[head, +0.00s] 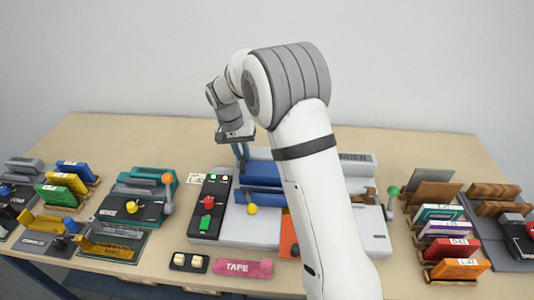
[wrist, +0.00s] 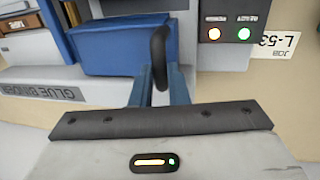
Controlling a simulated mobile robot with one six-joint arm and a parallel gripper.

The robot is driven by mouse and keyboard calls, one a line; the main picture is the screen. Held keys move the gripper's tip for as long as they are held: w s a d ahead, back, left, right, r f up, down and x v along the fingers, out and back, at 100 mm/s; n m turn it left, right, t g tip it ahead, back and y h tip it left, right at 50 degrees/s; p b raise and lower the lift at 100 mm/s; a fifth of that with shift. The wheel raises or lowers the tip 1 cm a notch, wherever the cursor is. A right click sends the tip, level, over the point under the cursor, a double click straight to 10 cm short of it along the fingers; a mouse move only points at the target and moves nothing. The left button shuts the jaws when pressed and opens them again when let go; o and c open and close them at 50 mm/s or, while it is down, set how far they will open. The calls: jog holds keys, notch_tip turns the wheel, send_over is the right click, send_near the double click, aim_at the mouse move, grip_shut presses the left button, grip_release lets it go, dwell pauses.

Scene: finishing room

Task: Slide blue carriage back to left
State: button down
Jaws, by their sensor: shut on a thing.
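The blue carriage (head: 265,178) sits on the grey glue binder (head: 237,226), left of its middle, close to the black control panel. My arm hides part of the machine to its right. In the wrist view the carriage is a blue block (wrist: 120,45) with a black upright handle (wrist: 158,45) at its edge. My gripper (head: 241,154) reaches down at the carriage's left end. In the wrist view the blue fingers of my gripper (wrist: 160,82) are shut on the black handle.
The black control panel (head: 209,205) with red and green buttons stands just left of the carriage. A pink tape box (head: 243,268) and a small switch box (head: 189,262) lie in front. A teal machine (head: 135,200) stands left; racks of coloured books (head: 450,245) stand right.

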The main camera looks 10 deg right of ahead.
jog(key=shift+w+a, duration=0.15)
jog(key=shift+a, duration=0.55)
jog(key=shift+w+a, duration=0.1)
jog(key=shift+a, duration=0.55)
jog(key=c, duration=1.4)
grip_release()
jog(key=shift+a, duration=0.15)
jog(key=shift+c, duration=0.2)
jog(key=shift+o, duration=0.2)
notch_tip(320, 180, up, 8)
jog(key=a, duration=0.1)
jog(key=shift+w+a+f+b, duration=0.15)
jog(key=shift+f+b, duration=0.05)
jog(key=shift+b, duration=0.25)
